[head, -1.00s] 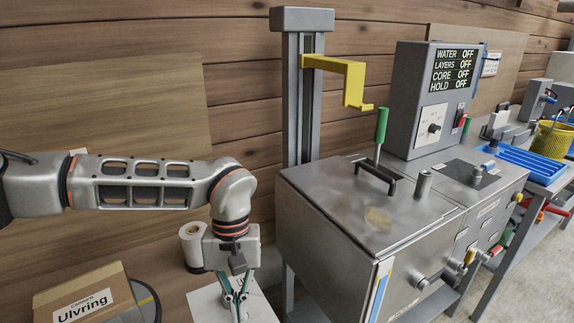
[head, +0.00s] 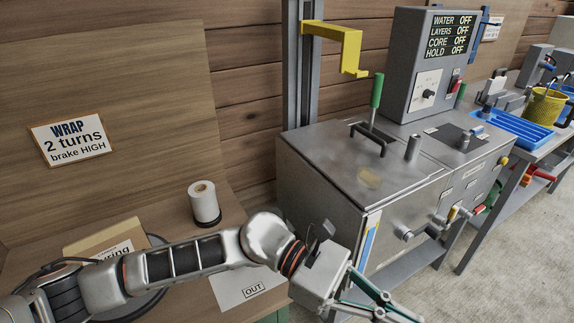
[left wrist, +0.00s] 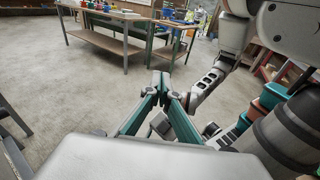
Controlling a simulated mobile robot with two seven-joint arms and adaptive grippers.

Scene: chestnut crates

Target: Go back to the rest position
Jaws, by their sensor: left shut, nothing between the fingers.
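My left gripper (head: 400,312) hangs at the bottom of the head view, in front of the metal cabinet and right of the table with the paper sheet. Its green-edged fingers are partly cut off by the frame. In the left wrist view the left gripper (left wrist: 160,82) has its fingertips together with nothing between them, over open floor. My left arm reaches across the lower part of the head view, in front of the carton. My right gripper cannot be made out in either view.
The metal cabinet (head: 315,160) with its control box (head: 405,95) stands close behind the gripper. A paper roll (head: 204,203) and an OUT sheet (head: 240,290) lie on the table at left, beside a carton (head: 90,245). The wrist view shows free floor (left wrist: 80,100) and a workbench (left wrist: 110,45).

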